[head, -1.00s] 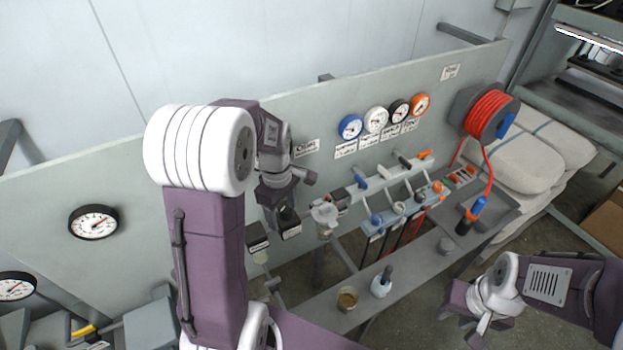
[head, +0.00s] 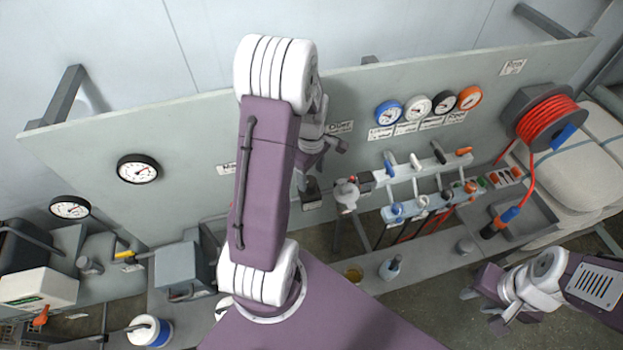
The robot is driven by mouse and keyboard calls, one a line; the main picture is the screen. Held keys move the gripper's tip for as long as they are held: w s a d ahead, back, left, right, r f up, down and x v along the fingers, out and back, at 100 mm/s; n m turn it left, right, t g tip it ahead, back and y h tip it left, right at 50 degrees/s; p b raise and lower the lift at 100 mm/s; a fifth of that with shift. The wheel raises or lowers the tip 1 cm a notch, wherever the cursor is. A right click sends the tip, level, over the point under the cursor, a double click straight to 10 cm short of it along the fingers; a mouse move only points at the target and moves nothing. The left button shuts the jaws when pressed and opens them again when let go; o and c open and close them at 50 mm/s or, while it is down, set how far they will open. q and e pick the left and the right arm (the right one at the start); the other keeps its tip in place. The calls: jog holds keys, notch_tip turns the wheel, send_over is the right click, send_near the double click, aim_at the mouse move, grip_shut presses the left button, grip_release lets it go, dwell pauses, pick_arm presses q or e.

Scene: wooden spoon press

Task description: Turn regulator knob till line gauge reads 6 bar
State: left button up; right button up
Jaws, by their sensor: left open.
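A pale regulator-like unit with a rounded top (head: 347,194) is mounted low on the grey panel; I cannot tell for sure that its top is the regulator knob. My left gripper (head: 310,188) is just left of it, pointing down near the panel, open and partly hidden behind my own arm. A round black-rimmed gauge with a white face (head: 138,169) is on the panel at the left; its reading is too small to tell, and I cannot tell whether it is the line gauge. My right gripper (head: 484,308) hangs at the lower right, away from the panel; its jaws are unclear.
Blue, white, black and orange gauges (head: 428,103) sit in a row above several coloured valve levers (head: 430,180). A red hose reel (head: 547,122) is at the right. A second black gauge (head: 70,207) is at the far left. Small cups (head: 353,274) stand on the bench ledge.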

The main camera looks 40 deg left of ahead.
aim_at(309, 181)
pick_arm(q)
jog(key=f, duration=0.2)
jog(key=shift+s+a+f, duration=0.15)
jog(key=shift+s+f, duration=0.15)
jog(key=shift+f, duration=0.05)
jog(key=shift+s+a+f+p, duration=0.15)
jog(key=shift+f+p, duration=0.15)
jog(key=shift+f, duration=0.2)
jog(key=shift+w+d, duration=0.2)
jog(key=c, duration=1.4)
pick_arm(e)
jog(key=shift+s+a+r, duration=0.15)
jog(key=shift+s+r, duration=0.15)
jog(key=shift+r, duration=0.2)
pick_arm(q)
jog(key=shift+m, duration=0.3)
